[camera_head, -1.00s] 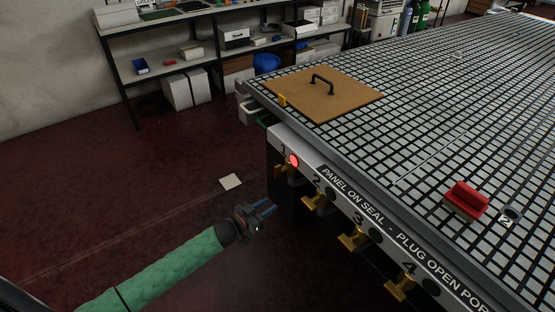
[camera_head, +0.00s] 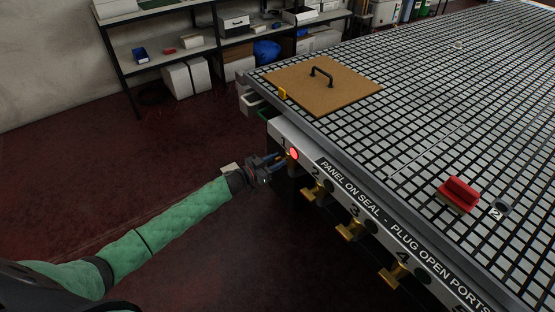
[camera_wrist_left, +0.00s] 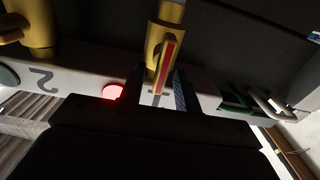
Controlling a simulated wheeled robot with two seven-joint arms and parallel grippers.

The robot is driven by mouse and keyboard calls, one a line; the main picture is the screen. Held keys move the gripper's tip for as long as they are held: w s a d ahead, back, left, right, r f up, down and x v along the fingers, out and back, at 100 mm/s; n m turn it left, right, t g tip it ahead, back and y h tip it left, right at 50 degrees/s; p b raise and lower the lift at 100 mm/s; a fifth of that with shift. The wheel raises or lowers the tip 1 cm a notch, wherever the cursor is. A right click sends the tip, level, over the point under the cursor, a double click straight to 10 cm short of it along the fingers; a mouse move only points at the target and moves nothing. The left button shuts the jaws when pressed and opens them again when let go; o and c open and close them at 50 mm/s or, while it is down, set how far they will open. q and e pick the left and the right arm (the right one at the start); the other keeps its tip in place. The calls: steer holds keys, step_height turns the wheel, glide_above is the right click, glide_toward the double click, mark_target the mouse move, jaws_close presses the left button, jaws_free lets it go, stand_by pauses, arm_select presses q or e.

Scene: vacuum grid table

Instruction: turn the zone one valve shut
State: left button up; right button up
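The zone one valve is at the near-left end of the table's front panel, beside a lit red lamp (camera_head: 294,154) and the number 1. In the head view my gripper mostly hides it. In the left wrist view its brass handle (camera_wrist_left: 165,62) with a red stripe points in between my fingers. My left gripper (camera_head: 279,160) is at this valve, its blue-padded fingers on either side of the handle. It looks open, with a gap showing beside the handle; contact is not clear. My right gripper is not in view.
Further brass valves, such as valve 2 (camera_head: 316,190) and valve 3 (camera_head: 350,229), line the panel to the right. A brown board (camera_head: 345,95) with a black handle lies on the grid table (camera_head: 450,110). The floor at left is open.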

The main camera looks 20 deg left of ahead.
arm_select(q)
steer(key=shift+w+d, duration=0.25)
jaws_close()
